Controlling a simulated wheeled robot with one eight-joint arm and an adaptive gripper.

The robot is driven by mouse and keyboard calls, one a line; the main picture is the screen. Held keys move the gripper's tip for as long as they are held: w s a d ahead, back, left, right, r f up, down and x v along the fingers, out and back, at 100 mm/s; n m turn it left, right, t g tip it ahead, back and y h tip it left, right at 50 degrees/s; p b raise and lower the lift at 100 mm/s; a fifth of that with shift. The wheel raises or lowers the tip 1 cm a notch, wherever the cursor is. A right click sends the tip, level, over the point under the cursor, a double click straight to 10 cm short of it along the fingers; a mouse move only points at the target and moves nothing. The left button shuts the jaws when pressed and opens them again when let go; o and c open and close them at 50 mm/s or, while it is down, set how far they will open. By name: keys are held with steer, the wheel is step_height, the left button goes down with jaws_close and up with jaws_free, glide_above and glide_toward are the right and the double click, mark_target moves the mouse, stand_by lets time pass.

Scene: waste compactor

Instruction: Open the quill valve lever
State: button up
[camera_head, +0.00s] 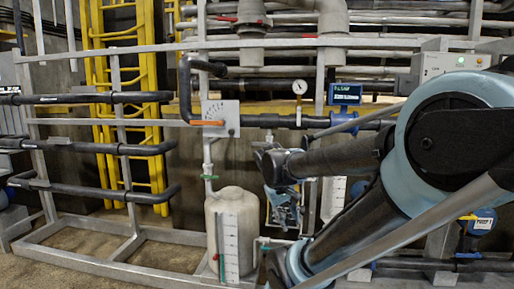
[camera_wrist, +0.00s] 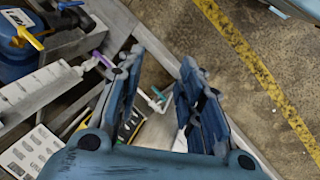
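An orange lever (camera_head: 207,122) lies level across a pale plate (camera_head: 221,117) on the pipework, above a white tank. It may be the quill valve lever; no readable label shows which lever is the quill valve's. My gripper (camera_head: 284,208) hangs low, to the right of the tank and below the orange lever, apart from it. In the wrist view my gripper (camera_wrist: 160,72) is open, with nothing held between its fingers. A yellow lever (camera_wrist: 30,38) on a blue valve body (camera_wrist: 30,50) and a small purple piece (camera_wrist: 103,60) show left of the fingers.
The white tank (camera_head: 230,235) stands on the frame left of my gripper. Yellow ladders (camera_head: 150,75) stand at the back left. Open floor with a yellow stripe (camera_wrist: 240,45) shows at right.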

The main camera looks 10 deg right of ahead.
steer(key=w+r+n+h, duration=0.1)
steer(key=w+r+h, duration=0.4)
steer(key=w, duration=0.4)
steer(key=n+t+h, duration=0.2)
steer(key=t+h, duration=0.4)
steer(key=h, duration=0.1)
glide_toward(255, 144)
steer(key=x, duration=1.1)
steer(key=shift+f, duration=0.1)
